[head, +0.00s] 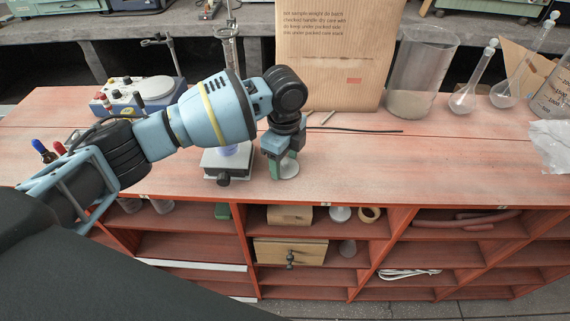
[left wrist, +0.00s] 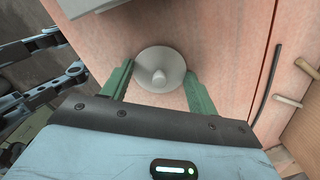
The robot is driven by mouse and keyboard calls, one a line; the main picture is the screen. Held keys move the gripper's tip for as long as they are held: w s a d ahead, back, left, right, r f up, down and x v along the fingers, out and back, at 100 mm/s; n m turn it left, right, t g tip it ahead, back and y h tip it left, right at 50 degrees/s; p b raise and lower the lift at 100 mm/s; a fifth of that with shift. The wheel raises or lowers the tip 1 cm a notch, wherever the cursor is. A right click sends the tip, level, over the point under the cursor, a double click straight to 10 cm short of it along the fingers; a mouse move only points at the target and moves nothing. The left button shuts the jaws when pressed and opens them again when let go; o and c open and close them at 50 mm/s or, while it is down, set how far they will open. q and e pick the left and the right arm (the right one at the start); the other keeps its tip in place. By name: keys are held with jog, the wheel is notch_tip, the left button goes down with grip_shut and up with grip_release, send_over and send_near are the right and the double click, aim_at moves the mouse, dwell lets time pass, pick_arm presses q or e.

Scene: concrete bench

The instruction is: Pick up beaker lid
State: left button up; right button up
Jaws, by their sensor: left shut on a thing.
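The beaker lid (head: 288,170) is a pale grey disc with a small raised knob, near the front edge of the red bench top in the head view. In the left wrist view the lid (left wrist: 160,68) lies between my two green fingers, with its knob towards the camera. My left gripper (head: 279,158) points down and is shut on the lid; in the wrist view the gripper (left wrist: 158,88) has a finger on each side of it. I cannot tell whether the lid touches the bench top. My right gripper does not show in the head view.
A cardboard box (head: 335,55), a large glass beaker (head: 421,72) and flasks (head: 466,95) stand at the back. A dark rod (head: 365,129) lies behind the lid. The bench top to the right is mostly clear.

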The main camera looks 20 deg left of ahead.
aim_at(284, 161)
pick_arm(q)
jog(key=shift+r, duration=0.15)
jog(key=shift+r, duration=0.6)
notch_tip(284, 161, up, 2)
jog(key=shift+r, duration=0.15)
jog(key=s+a+r+p, duration=0.1)
jog(key=s+a+p, duration=0.1)
jog(key=s, duration=1.3)
jog(key=shift+s+a, duration=0.2)
jog(key=shift+s, duration=0.2)
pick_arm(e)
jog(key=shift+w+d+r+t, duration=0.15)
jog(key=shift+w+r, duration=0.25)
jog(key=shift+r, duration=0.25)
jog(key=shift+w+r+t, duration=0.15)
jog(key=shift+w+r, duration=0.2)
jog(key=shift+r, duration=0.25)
pick_arm(q)
jog(key=shift+r, duration=0.15)
notch_tip(284, 161, up, 3)
jog(key=shift+p, duration=1.2)
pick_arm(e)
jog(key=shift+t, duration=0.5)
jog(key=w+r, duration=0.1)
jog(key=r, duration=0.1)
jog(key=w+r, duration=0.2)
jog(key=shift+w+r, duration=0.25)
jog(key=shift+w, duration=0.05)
pick_arm(q)
jog(key=shift+a, duration=0.1)
